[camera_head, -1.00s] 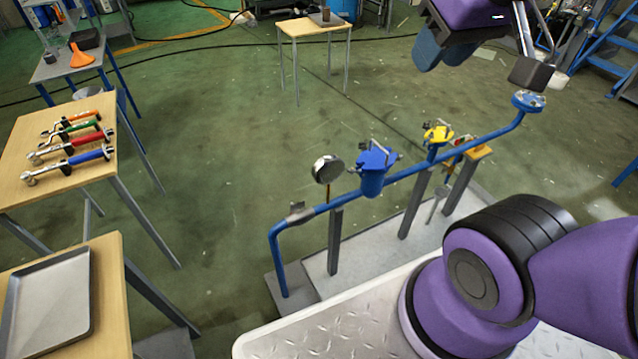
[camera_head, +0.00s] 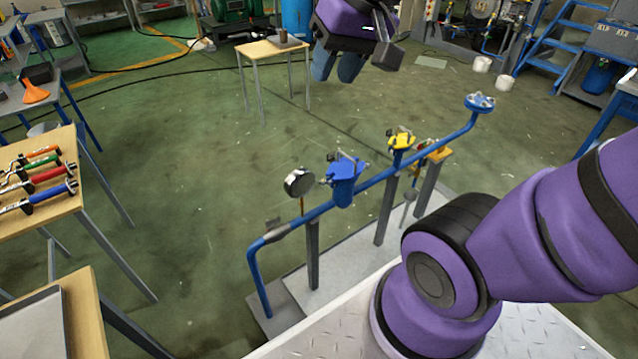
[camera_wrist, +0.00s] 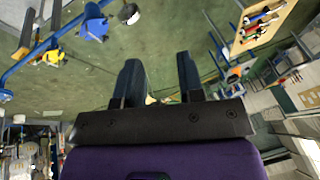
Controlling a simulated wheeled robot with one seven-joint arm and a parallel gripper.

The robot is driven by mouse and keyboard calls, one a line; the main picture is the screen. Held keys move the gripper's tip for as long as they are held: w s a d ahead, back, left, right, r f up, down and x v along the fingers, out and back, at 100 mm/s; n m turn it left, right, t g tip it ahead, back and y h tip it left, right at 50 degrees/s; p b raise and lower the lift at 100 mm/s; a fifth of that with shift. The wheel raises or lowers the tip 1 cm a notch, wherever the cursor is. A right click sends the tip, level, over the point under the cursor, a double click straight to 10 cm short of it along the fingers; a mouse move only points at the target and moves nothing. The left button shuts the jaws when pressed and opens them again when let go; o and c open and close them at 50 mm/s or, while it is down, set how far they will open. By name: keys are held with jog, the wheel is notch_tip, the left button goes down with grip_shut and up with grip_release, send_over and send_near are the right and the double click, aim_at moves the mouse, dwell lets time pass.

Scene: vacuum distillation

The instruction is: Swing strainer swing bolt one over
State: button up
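The blue strainer (camera_head: 344,180) sits on the blue pipe in the middle of the head view. Metal swing-bolt hardware (camera_head: 345,158) shows at its lid, too small to tell which bolt is one or how each bolt lies. The strainer also shows at the upper left of the wrist view (camera_wrist: 95,24). My gripper (camera_head: 338,68) is up above the floor, well away from the strainer and touching nothing. In the wrist view its two dark fingers (camera_wrist: 157,75) stand apart with nothing between them.
A round gauge (camera_head: 298,181) stands just left of the strainer. A yellow valve (camera_head: 400,138) and a blue flange (camera_head: 479,101) are farther along the pipe (camera_head: 320,211). A tool table (camera_head: 58,206) stands at left, a small table (camera_head: 272,48) behind. Open floor lies between.

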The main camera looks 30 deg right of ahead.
jog(key=w+d+f+m+y, duration=0.25)
jog(key=w+f+m, duration=0.35)
jog(key=w, duration=0.6)
jog(key=m, duration=0.8)
send_over(320, 181)
jog(key=s+a, duration=0.3)
jog(key=s, duration=0.1)
notch_tip(320, 181, down, 25)
jog(key=d+f+m, duration=0.3)
jog(key=d+f, duration=0.3)
jog(key=f, duration=0.7)
jog(key=shift+t+h, duration=0.3)
jog(key=shift+h, duration=0.15)
jog(key=x, duration=1)
jog(key=shift+a+f, duration=0.15)
jog(key=shift+f, duration=0.1)
grip_shut()
jog(key=shift+r, duration=0.1)
